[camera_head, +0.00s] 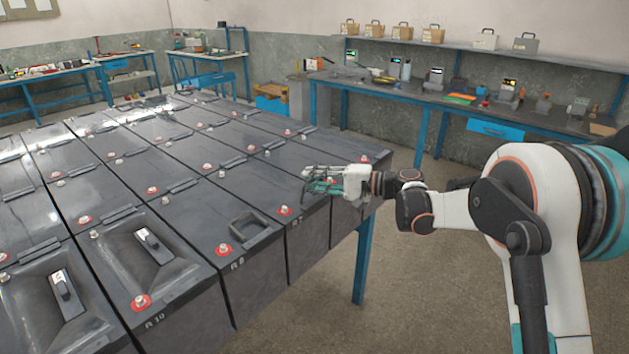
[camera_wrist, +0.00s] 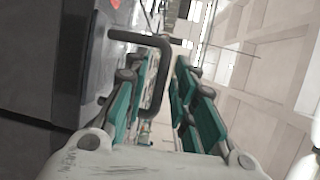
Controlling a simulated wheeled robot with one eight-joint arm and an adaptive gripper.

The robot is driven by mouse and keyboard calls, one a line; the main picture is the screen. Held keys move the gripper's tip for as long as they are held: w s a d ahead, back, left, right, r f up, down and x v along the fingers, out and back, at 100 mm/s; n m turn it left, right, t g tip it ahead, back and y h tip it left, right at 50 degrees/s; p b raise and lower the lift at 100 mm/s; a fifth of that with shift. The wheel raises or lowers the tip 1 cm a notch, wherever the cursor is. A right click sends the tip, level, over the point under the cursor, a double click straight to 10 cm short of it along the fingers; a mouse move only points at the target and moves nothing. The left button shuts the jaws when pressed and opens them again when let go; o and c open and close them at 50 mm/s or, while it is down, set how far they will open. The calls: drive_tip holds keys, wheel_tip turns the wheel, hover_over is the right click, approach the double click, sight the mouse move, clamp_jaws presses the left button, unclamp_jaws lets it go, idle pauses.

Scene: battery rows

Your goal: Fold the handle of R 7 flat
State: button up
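In the wrist view a dark U-shaped handle (camera_wrist: 162,75) stands out from a battery top (camera_wrist: 98,65) on the left. My gripper (camera_wrist: 158,68) is open around it, with green-padded fingers on either side of the handle's bar. I see a gap on the right side of the bar; contact on the left is unclear. In the head view my gripper (camera_head: 312,182) is low over the right end of the battery row, just behind the battery labelled R 8 (camera_head: 238,262). The label of the battery under my gripper is too small to read, and its handle is largely hidden by my fingers.
Another loop handle (camera_head: 258,224) shows on the nearer battery R 8. Battery R 10 (camera_head: 155,320) has its handle lying in a recess. Red-ringed terminals (camera_head: 285,210) stick up nearby. A workbench (camera_head: 470,105) runs along the back wall. Floor is clear right of the batteries.

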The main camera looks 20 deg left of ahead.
clamp_jaws()
drive_tip(key=shift+a+r+p, duration=0.1)
drive_tip(key=shift+p, duration=0.2)
drive_tip(key=shift+w+a+r+m+h+p, duration=0.2)
drive_tip(key=shift+a+r+m+h+p, duration=0.15)
drive_tip(key=shift+h+p, duration=0.65)
drive_tip(key=shift+w+a+m+h+p, duration=0.2)
drive_tip(key=shift+a+h+p, duration=0.35)
drive_tip(key=shift+p, duration=0.55)
drive_tip(key=p, duration=0.1)
drive_tip(key=a+h+p, duration=0.1)
drive_tip(key=g+h, duration=0.1)
drive_tip(key=shift+w+a+f+m+h+p, duration=0.15)
drive_tip(key=shift+w+f+m+h+p, duration=0.1)
drive_tip(key=shift+m+p, duration=0.15)
drive_tip(key=h+p, duration=0.1)
drive_tip(key=a+f+g+h+p, duration=0.1)
drive_tip(key=h+p, duration=0.1)
drive_tip(key=shift+w+a+m, duration=0.3)
drive_tip(key=shift+w+m, duration=0.05)
drive_tip(key=shift+w+a+f+m+g+h+p, duration=0.1)
drive_tip(key=shift+a+f+m+g+h+p, duration=0.1)
drive_tip(key=shift+f+h+p, duration=0.35)
drive_tip(key=shift+w+a+f+m+g+h+p, duration=0.1)
drive_tip(key=shift+a+f+g+h+p, duration=0.1)
drive_tip(key=shift+h+p, duration=0.5)
drive_tip(key=shift+h, duration=0.25)
